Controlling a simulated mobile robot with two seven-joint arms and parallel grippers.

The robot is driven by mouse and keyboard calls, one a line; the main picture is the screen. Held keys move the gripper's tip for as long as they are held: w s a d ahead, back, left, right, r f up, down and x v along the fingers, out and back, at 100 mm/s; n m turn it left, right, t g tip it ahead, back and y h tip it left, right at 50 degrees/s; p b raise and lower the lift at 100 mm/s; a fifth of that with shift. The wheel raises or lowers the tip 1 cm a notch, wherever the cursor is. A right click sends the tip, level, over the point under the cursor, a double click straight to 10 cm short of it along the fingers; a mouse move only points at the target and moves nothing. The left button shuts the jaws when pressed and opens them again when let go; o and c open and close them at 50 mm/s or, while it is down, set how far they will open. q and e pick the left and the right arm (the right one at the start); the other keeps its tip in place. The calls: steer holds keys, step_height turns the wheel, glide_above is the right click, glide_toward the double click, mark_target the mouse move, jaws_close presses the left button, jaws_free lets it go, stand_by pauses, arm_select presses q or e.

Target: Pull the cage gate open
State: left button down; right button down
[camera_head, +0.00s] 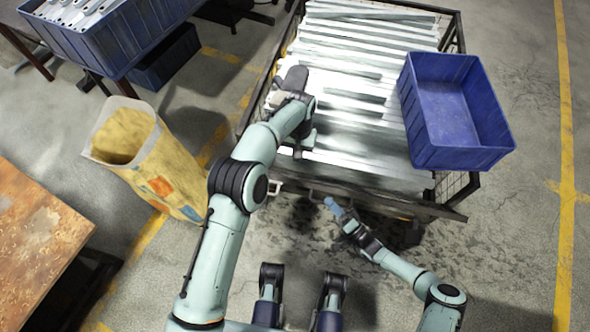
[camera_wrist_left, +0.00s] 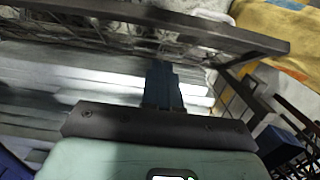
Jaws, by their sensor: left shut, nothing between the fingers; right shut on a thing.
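The cage (camera_head: 462,30) is a dark metal frame with mesh sides, full of long galvanized brackets (camera_head: 350,110). Its gate is on the near side, with a dark rail (camera_head: 385,206) along it. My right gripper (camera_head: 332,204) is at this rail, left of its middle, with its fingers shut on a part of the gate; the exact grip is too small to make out. My left gripper (camera_head: 293,80) is over the left part of the cage, above the brackets. In the left wrist view its fingers (camera_wrist_left: 162,85) are shut and empty, near a dark cage rail (camera_wrist_left: 190,27).
A blue crate (camera_head: 430,125) sits on the cage's right side. A yellow sack (camera_head: 165,165) stands left of the cage. A rusty table (camera_head: 35,225) is at lower left, and a blue bin of parts (camera_head: 105,45) at upper left. Floor at right is clear.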

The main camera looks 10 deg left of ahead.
mark_target(294, 180)
arm_select(q)
steer(key=shift+s+a+f, duration=0.1)
steer(key=shift+s+f, duration=0.8)
steer(key=shift+f, duration=0.25)
steer(key=shift+s+a+f, duration=0.1)
steer(key=shift+s+f, duration=0.8)
steer(key=shift+f, duration=0.25)
steer(key=shift+s, duration=0.1)
steer(key=shift+s+f, duration=0.4)
steer(key=shift+s, duration=0.2)
arm_select(e)
steer(key=shift+w+r, duration=0.1)
steer(key=c, duration=1.1)
jaws_free()
